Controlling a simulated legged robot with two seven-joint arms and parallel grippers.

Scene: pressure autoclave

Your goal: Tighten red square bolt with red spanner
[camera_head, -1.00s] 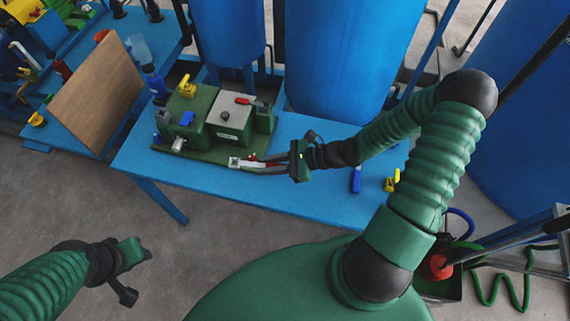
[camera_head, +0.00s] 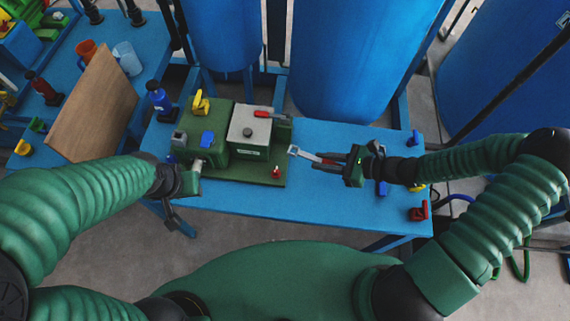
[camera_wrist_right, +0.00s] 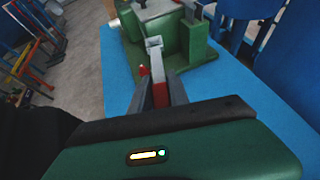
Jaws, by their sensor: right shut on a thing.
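The red spanner (camera_head: 304,154) has a pale metal head and a red part near my right gripper (camera_head: 340,161). That gripper is shut on it, with the head pointing left over the blue table. The spanner also shows between the fingers in the right wrist view (camera_wrist_right: 154,46). The small red bolt (camera_head: 276,172) stands on the front right of the machine's green base, left of and apart from the spanner head. My left gripper (camera_head: 192,181) is at the machine's front left, by a silver cylinder (camera_head: 197,163); its jaws are too unclear to read.
The green machine (camera_head: 206,130) carries a grey-topped box (camera_head: 250,126) with a red-handled lever (camera_head: 268,115). Blue tanks (camera_head: 345,60) stand behind the table (camera_head: 330,194). Red (camera_head: 418,212) and blue (camera_head: 415,138) pieces lie at the right end. The front middle is clear.

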